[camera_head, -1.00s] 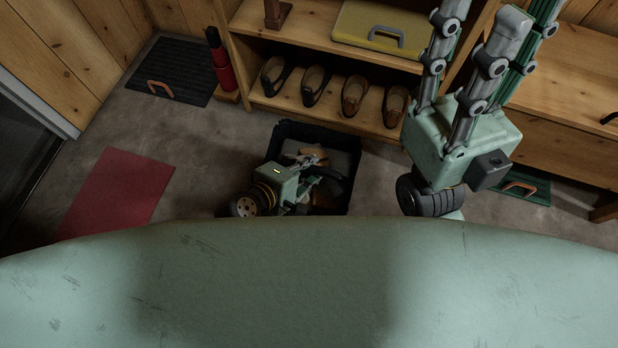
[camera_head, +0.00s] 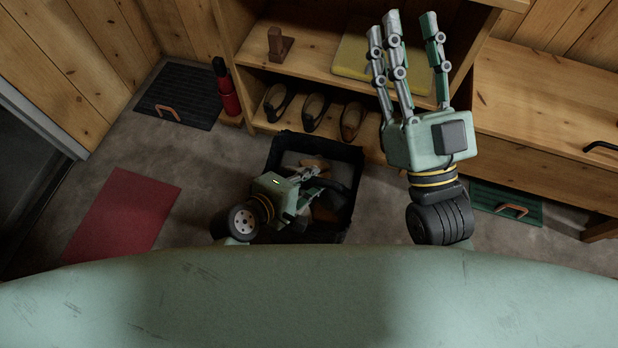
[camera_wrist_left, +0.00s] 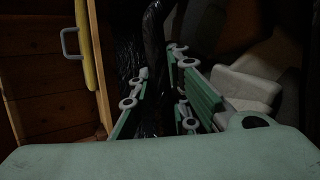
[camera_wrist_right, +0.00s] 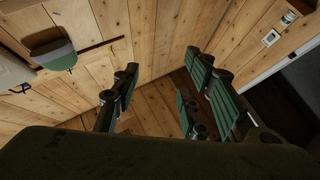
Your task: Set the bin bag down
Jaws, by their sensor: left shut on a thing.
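The bin bag (camera_wrist_left: 152,45) is glossy black plastic. In the left wrist view its narrow gathered part rises between the fingers of my left gripper (camera_wrist_left: 158,103), which is shut on it. In the head view my left gripper (camera_head: 308,188) is low, over a dark square open box (camera_head: 352,200); the bag is hard to make out there in the shadow. I cannot tell whether the bag touches the floor. My right gripper (camera_head: 408,50) is raised in front of the shelf, fingers spread and empty; its open fingers also show in the right wrist view (camera_wrist_right: 160,100).
A wooden shelf (camera_head: 330,30) with several dark and brown shoes (camera_head: 313,112) stands behind the box. A yellow case (camera_head: 352,52) lies on it. A bench (camera_head: 545,90) is at right. A red mat (camera_head: 122,215) lies on the floor at left, with clear floor around it.

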